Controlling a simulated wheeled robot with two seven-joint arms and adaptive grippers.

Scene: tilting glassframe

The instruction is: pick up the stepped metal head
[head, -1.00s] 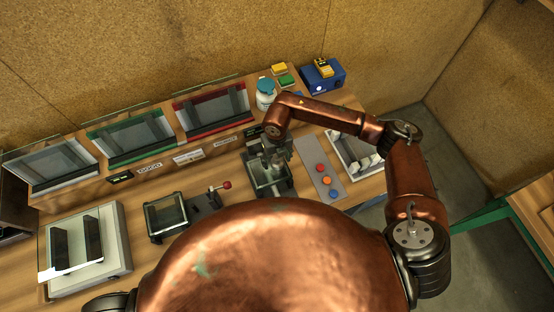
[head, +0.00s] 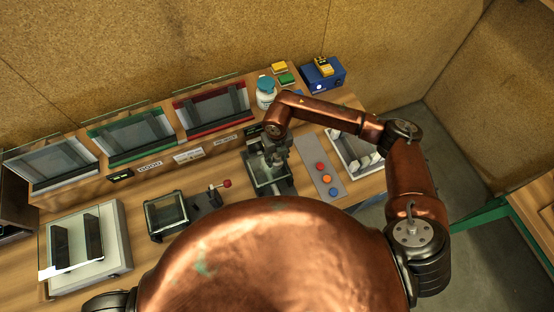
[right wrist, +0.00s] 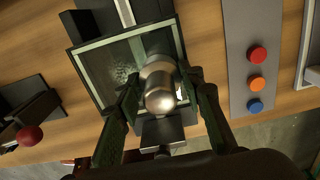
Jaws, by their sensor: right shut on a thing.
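The stepped metal head (right wrist: 160,88) is a shiny, rounded steel piece with a wider collar behind a narrower front, in the middle of the right wrist view. My right gripper (right wrist: 161,82) has one dark green finger on each side of it and is shut on it. It is above a glass-bottomed, dark-framed fixture (right wrist: 90,75). In the head view my right gripper (head: 272,152) is over the same fixture, and the head is too small and shadowed there to make out clearly. My left gripper is not in view.
A grey panel with red, orange and blue buttons (head: 313,148) lies close to the right. A red-knobbed lever (head: 226,184) and a small framed glass box (head: 165,213) stand to the left. Tilted glass frames (head: 212,106), a white bottle (head: 265,95) and a blue box (head: 322,76) are behind.

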